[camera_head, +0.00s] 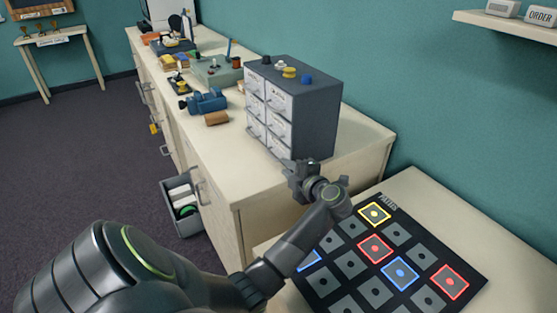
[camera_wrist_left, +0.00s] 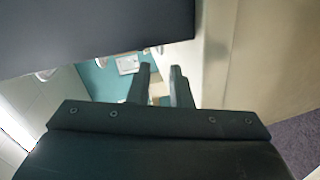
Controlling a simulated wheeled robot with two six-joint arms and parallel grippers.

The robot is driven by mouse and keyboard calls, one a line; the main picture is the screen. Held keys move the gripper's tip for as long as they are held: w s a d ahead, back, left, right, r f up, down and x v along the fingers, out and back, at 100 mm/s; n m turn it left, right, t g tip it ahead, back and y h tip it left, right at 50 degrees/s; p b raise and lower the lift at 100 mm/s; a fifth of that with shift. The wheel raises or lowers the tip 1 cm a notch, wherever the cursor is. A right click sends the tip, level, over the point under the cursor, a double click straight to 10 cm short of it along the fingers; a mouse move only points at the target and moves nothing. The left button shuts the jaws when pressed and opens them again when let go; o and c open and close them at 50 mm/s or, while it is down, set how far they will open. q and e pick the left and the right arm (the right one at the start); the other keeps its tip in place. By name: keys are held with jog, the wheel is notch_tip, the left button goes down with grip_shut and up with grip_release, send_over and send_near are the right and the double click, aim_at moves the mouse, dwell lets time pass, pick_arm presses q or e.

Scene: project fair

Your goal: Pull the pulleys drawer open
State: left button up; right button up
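A small dark grey drawer cabinet (camera_head: 318,118) stands on the bench, with several pale drawer fronts (camera_head: 278,101) facing left. Their labels are too small to read, so I cannot tell which is the pulleys drawer. These fronts look shut. A yellow pulley-like piece (camera_head: 289,73) and other small pieces lie on top. My left gripper (camera_head: 296,168) is at the cabinet's near lower corner; contact is unclear. In the left wrist view its two fingers (camera_wrist_left: 161,72) stand apart with a narrow gap and nothing clearly held. My right gripper is not in view.
The pale bench (camera_head: 340,160) runs to the back, with tools left of the cabinet. A low grey bench drawer (camera_head: 180,226) stands open. A black board (camera_head: 385,255) with coloured squares lies at front right. A wall shelf (camera_head: 510,25) is at upper right.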

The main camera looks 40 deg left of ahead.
aim_at(278, 171)
pick_arm(q)
jog(key=x, duration=0.6)
jog(key=shift+a, duration=0.15)
grip_shut()
